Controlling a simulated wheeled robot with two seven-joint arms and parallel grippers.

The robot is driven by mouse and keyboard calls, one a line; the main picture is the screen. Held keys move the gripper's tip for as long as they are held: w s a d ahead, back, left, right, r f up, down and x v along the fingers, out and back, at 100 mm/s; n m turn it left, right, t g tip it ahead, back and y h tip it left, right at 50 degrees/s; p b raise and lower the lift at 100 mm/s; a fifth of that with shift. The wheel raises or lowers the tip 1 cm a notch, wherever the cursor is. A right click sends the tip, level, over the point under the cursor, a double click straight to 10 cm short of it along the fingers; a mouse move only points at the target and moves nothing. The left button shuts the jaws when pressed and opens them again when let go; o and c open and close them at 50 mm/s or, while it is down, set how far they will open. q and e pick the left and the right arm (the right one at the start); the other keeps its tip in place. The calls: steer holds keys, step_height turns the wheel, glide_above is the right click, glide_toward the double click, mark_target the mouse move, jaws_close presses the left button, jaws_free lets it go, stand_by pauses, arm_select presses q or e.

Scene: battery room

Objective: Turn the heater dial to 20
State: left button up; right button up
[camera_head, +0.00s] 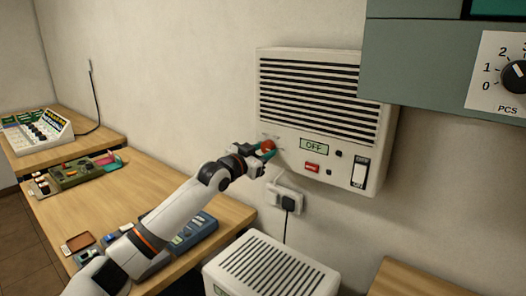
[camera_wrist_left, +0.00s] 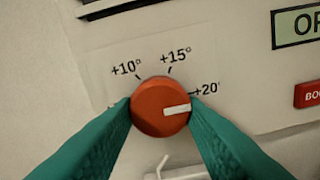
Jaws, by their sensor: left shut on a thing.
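The heater (camera_head: 312,110) is a white wall unit with black slats, and its display (camera_head: 314,146) reads OFF. Its orange-red dial (camera_head: 268,146) is at the lower left of the heater's front. In the left wrist view the dial (camera_wrist_left: 160,106) has a white pointer mark that points right, close to the +20° tick and slightly below it. The +10° and +15° marks are above the dial. My left gripper (camera_head: 266,150) is shut on the dial, with one teal finger on each side of it. My right gripper is not in view.
A red button (camera_head: 312,168) and a black-and-white switch (camera_head: 360,172) are on the heater's front. A socket with a plug (camera_head: 288,202) is below it. A white vented box (camera_head: 270,268) stands below. A wooden bench (camera_head: 110,200) with devices is at left.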

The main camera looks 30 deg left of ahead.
arm_select(q)
steer(key=shift+f, duration=0.1)
stand_by(0.3)
steer(key=o, duration=1)
steer(key=shift+s, duration=0.3)
steer(key=s+b, duration=0.3)
steer(key=s, duration=0.8)
steer(key=shift+s+a, duration=0.2)
steer(key=shift+a, duration=0.25)
